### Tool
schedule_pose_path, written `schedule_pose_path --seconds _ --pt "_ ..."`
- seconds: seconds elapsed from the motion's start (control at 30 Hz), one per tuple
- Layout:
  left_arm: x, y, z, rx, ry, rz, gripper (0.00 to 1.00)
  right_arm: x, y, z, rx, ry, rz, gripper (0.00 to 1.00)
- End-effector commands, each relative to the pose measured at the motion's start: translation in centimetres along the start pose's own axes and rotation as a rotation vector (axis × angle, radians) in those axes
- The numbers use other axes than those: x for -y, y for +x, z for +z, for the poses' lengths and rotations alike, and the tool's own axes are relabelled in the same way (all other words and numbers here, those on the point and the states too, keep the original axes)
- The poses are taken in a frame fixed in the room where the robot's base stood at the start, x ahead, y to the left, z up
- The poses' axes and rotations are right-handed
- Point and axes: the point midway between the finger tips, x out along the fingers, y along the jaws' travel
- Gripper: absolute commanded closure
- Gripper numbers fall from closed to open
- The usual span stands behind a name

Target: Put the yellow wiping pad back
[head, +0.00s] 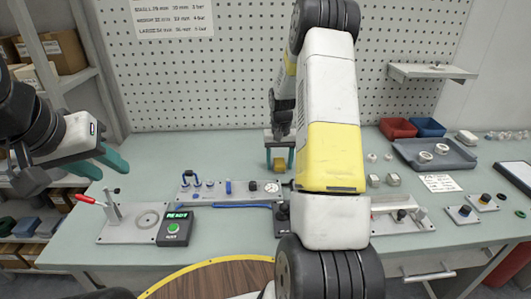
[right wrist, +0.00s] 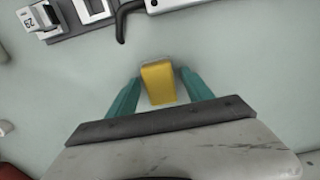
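The yellow wiping pad (head: 279,163) is at the back middle of the table in the head view. It also shows in the right wrist view (right wrist: 158,83), between the teal fingers of my right gripper (right wrist: 160,76). A narrow gap shows on each side of the pad, so the fingers are around it but apart from it. In the head view my right gripper (head: 280,159) points down over the pad. My left gripper (head: 108,171) is open and empty, above the left part of the table. The pad's holder or home spot cannot be made out.
A fixture rail with a gauge (head: 232,190) lies in front of the pad. A red-handled clamp fixture (head: 112,222) and a control box (head: 176,228) stand at left. Red (head: 397,128) and blue bins (head: 428,127) and a grey tray (head: 405,155) are at right. The back left table is clear.

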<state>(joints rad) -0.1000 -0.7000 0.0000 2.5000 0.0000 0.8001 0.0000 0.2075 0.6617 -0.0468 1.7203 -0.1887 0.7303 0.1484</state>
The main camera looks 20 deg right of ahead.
Motion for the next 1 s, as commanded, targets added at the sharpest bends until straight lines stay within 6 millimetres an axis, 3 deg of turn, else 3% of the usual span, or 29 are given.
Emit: schedule_pose_path --seconds 0.33,0.7,1.0 --pt "0.0 0.0 0.0 0.0 0.0 0.0 0.64 0.0 -1.1 -0.1 -0.004 0.0 0.0 0.41" --pt "0.0 0.0 0.0 0.0 0.0 0.0 0.64 0.0 -8.7 -0.1 -0.006 0.001 0.0 0.41" --pt "0.0 0.0 0.0 0.0 0.0 0.0 0.64 0.0 -12.3 0.1 -0.004 -0.001 -0.001 0.41"
